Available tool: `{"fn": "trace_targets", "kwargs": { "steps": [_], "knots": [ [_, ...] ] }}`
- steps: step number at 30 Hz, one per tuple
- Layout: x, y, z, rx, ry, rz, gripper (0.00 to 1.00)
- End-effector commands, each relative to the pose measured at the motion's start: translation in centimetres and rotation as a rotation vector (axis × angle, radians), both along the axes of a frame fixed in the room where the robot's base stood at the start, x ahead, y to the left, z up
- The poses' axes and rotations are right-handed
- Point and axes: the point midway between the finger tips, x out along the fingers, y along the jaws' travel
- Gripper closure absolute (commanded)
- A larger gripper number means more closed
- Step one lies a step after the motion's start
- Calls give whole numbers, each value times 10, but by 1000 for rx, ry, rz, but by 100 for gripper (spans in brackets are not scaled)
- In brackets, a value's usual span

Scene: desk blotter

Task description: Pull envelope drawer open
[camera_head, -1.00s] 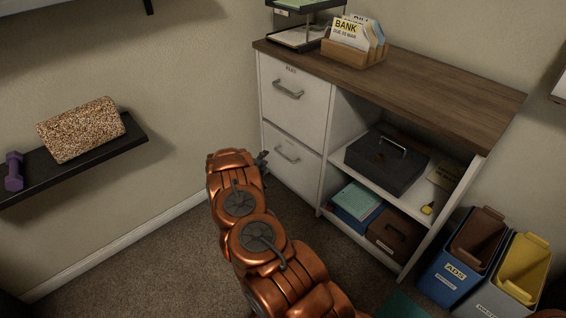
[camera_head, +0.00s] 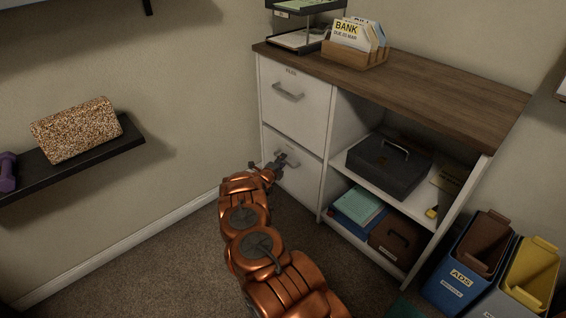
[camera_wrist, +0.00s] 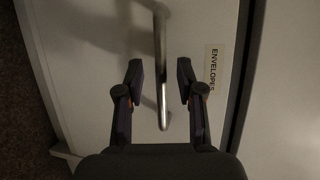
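The envelope drawer (camera_head: 306,180) is the lower white drawer of the cabinet, and it looks shut. In the wrist view its front (camera_wrist: 100,50) carries a label (camera_wrist: 213,68) reading "ENVELOPES". Its metal bar handle (camera_wrist: 161,65) runs up and down in that picture. My gripper (camera_wrist: 160,78) is open, with one finger on each side of the handle's near end and visible gaps to it. In the head view my gripper (camera_head: 274,165) is at the lower drawer's handle (camera_head: 291,157) and partly covers it.
Above is another shut drawer (camera_head: 292,103) with its own handle (camera_head: 288,91). To the right, open shelves hold a dark box (camera_head: 388,170) and folders. Blue (camera_head: 458,281) and yellow (camera_head: 535,270) bins stand at the right. A wall shelf (camera_head: 75,160) is at the left.

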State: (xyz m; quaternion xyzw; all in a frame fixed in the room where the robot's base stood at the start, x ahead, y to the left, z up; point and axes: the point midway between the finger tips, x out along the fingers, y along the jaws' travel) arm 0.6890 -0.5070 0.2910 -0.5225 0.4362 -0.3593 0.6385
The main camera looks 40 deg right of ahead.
Motion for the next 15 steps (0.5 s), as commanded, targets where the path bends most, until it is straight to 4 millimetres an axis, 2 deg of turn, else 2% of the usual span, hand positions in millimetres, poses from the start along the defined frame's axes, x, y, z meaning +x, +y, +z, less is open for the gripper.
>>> {"fn": "trace_targets", "kwargs": {
  "steps": [6,15],
  "knots": [
    [6,-11,0,-4,-4,1,63],
    [7,-13,-1,-2,-2,2,63]
  ]
}}
